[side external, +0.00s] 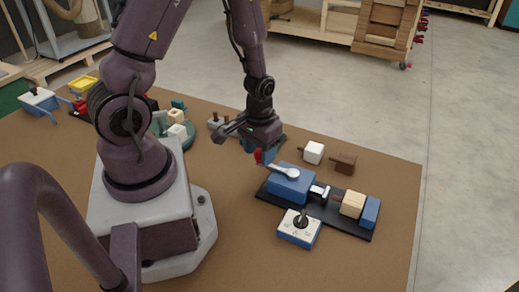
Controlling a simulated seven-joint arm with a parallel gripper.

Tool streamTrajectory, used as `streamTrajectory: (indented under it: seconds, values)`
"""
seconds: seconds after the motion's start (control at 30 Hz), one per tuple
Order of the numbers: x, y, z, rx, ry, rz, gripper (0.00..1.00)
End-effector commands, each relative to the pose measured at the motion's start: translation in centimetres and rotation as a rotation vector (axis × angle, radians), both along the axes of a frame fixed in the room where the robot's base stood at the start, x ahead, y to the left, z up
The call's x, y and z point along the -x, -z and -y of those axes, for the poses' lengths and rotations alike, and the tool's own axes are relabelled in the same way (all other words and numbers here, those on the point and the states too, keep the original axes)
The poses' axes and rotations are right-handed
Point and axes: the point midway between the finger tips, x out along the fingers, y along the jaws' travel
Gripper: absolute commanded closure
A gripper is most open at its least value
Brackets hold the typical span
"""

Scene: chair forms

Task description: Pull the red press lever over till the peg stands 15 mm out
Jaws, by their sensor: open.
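The press is a blue block (287,190) on a black base plate (336,222). A pale lever arm (285,173) lies across its top and ends in a red grip (258,156) at the left. A white-and-black ram (319,191) faces a light wooden block (352,205), from which a short brown peg (337,198) sticks out. How far it stands out is too small to measure. My gripper (265,153) is open, pointing down at the red grip. Its fingers are partly hidden, so I cannot tell whether they touch the grip.
A blue-and-white box with a black knob (300,226) stands in front of the base plate. A white block (313,152) and a brown block (344,163) lie behind it. Several other items stand at the left. The brown table (390,180) is clear at the right.

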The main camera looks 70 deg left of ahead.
Motion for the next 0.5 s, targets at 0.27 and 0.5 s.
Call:
streamTrajectory:
  seconds: [0.27,0.5]
  values:
    - [-0.01,-0.03,0.0,0.0,0.0,0.0,0.92]
    - [-0.03,-0.05,-0.04,0.0,0.003,0.0,1.0]
